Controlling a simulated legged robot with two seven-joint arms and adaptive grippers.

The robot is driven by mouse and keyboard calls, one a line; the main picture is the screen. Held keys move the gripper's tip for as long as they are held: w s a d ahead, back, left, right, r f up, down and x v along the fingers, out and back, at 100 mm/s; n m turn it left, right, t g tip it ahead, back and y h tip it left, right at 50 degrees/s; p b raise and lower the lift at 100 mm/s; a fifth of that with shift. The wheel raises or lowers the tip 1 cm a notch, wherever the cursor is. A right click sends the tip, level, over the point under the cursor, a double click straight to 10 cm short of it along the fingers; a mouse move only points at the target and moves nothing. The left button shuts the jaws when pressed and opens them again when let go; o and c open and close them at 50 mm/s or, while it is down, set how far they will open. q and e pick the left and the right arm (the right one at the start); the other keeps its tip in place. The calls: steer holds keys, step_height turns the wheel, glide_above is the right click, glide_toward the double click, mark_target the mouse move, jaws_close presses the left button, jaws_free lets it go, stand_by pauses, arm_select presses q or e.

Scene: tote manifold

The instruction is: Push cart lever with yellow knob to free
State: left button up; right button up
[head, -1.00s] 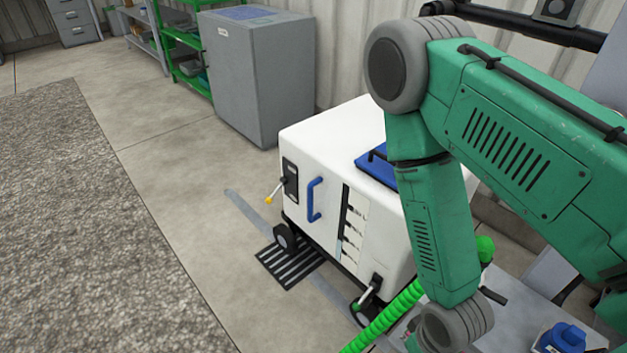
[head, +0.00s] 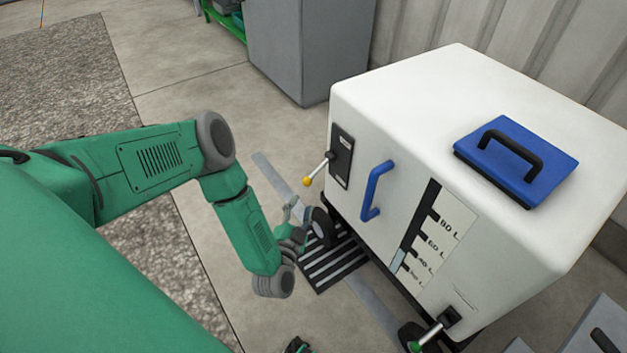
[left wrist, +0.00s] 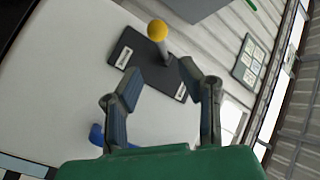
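The lever with the yellow knob (head: 307,181) sticks out from a dark plate (head: 341,157) on the front of the white cart (head: 400,110), near its left edge. In the left wrist view the yellow knob (left wrist: 157,30) stands beyond the fingertips, with its rod rooted in the dark plate (left wrist: 150,68). My left gripper (head: 293,207) is low in front of the cart, below the knob. In the left wrist view its two fingers (left wrist: 163,82) are spread apart with nothing between them. A bit of dark gripper-like hardware (head: 297,346) shows at the bottom edge; its state is unclear.
A blue handle (head: 376,190) and level gauge (head: 435,232) are on the cart front. A lever with a green knob (head: 415,345) is low at right. A blue lid (head: 515,160) is on top. A grey cabinet (head: 300,50) stands behind. Floor left of the cart is open.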

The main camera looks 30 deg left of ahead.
mark_target(315, 175)
arm_select(q)
steer(key=b+x, duration=0.4)
steer(key=x, duration=0.8)
steer(key=shift+a+f+b, duration=0.1)
steer(key=shift+b, duration=0.2)
steer(key=shift+w, duration=0.25)
steer(key=shift+w+d+r, duration=0.1)
steer(key=shift+d+r, duration=0.3)
steer(key=shift+d, duration=0.15)
steer(key=shift+a, duration=0.15)
jaws_close()
steer(key=shift+a+f, duration=0.3)
arm_select(e)
steer(key=f, duration=0.5)
steer(key=shift+s+d+f, duration=0.1)
steer(key=shift+d, duration=0.3)
arm_select(q)
steer(key=shift+d, duration=0.15)
